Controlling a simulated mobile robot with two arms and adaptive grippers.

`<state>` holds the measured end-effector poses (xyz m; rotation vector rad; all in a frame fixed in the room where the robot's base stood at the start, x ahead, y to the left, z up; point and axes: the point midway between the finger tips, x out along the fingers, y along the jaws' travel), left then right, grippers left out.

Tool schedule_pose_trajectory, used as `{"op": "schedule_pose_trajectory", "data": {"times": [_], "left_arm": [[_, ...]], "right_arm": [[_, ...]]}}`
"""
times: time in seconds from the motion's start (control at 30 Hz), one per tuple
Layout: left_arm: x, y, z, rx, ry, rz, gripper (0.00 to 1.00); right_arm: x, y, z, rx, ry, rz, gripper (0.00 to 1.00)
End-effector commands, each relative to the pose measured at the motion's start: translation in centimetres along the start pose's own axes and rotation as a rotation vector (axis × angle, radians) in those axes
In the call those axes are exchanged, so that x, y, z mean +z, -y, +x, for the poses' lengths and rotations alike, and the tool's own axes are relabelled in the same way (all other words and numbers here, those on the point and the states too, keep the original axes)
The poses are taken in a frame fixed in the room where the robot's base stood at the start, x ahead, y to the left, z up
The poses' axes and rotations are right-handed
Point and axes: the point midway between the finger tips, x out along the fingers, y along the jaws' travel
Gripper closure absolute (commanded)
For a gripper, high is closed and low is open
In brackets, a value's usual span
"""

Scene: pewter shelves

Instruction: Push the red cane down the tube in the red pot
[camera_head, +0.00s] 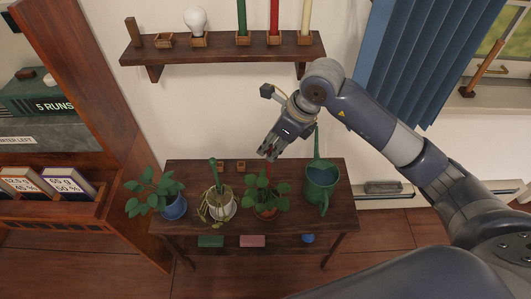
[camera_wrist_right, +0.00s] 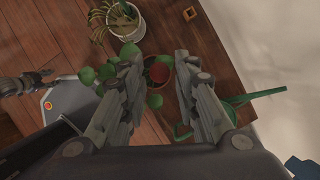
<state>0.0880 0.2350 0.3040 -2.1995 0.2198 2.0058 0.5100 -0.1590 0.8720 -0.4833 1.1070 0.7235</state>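The red pot (camera_head: 266,212) holds a leafy green plant and stands on the low wooden table, second from the right. The tube is hidden by leaves. A dark jointed part at the left edge of the wrist view, perhaps my left gripper (camera_wrist_right: 28,82), is unclear.
A green watering can (camera_head: 320,187) stands right of the red pot, a white pot (camera_head: 222,210) and a blue pot (camera_head: 174,208) left of it. A wall shelf (camera_head: 222,50) above bears a bulb and green, red and cream sticks in holders.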

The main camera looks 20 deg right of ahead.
Motion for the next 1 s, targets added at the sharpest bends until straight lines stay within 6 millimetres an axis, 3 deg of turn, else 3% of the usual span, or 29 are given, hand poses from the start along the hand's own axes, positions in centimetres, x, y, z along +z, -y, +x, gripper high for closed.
{"op": "schedule_pose_trajectory", "data": {"times": [0.1,0.33,0.87,1.0], "left_arm": [[0.0,0.0,0.1,0.0,0.0,0.0,0.6],[0.0,0.0,0.2,0.0,0.0,0.001,0.6],[0.0,0.0,0.2,0.0,0.0,0.001,0.6],[0.0,0.0,0.2,0.0,0.0,0.001,0.6]], "right_arm": [[0.0,0.1,-2.3,-0.005,0.002,-0.002,0.72],[0.0,0.1,-4.5,-0.002,0.0,0.0,0.72],[0.0,-0.1,-4.7,0.002,0.001,0.0,0.72],[1.2,-2.1,-4.1,0.071,0.064,-0.007,0.72]]}}
